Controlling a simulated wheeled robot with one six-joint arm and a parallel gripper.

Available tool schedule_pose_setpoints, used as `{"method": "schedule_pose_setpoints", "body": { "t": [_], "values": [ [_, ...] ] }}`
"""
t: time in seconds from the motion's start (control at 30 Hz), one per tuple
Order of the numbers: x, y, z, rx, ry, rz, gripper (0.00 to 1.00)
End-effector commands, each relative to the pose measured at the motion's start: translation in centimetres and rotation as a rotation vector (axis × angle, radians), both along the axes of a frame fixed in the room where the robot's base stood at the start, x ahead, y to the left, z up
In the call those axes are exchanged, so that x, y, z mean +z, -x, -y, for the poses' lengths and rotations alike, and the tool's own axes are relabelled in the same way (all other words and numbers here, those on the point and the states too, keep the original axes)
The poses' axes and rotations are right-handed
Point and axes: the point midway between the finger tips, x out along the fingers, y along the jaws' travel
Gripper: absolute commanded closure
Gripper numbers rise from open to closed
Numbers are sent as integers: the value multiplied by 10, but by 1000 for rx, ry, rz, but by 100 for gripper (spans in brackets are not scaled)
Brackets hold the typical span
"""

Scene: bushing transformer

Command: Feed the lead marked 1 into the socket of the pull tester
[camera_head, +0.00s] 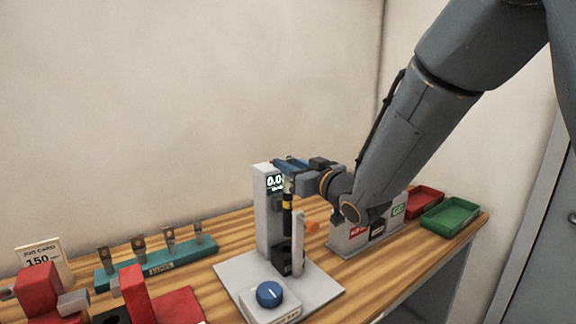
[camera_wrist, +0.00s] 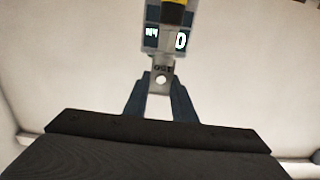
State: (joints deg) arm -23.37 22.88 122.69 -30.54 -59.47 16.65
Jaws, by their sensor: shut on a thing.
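My gripper (camera_head: 292,166) is shut on the grey metal lug of a lead (camera_head: 287,220). The lead is black with a yellow band and hangs upright below my gripper. Its number is not legible. The pull tester (camera_head: 263,238) has a pale column, a lit display reading about 0.0 and a black block (camera_head: 281,262) low in front. The lead's lower end is just over or in this block; I cannot tell which.
A thin grey post (camera_head: 298,240) stands close right of the lead. The base plate carries a blue knob (camera_head: 269,293). A GO-marked box (camera_head: 350,240), red tray (camera_head: 424,202) and green tray (camera_head: 450,216) stand right.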

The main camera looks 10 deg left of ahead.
Motion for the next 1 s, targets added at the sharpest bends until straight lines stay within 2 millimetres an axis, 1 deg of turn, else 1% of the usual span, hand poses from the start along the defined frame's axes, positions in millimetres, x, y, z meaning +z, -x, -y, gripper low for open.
{"method": "schedule_pose_setpoints", "body": {
  "t": [1.0],
  "values": [
    [-54,0,-2,3,-1,1,100]
  ]
}}
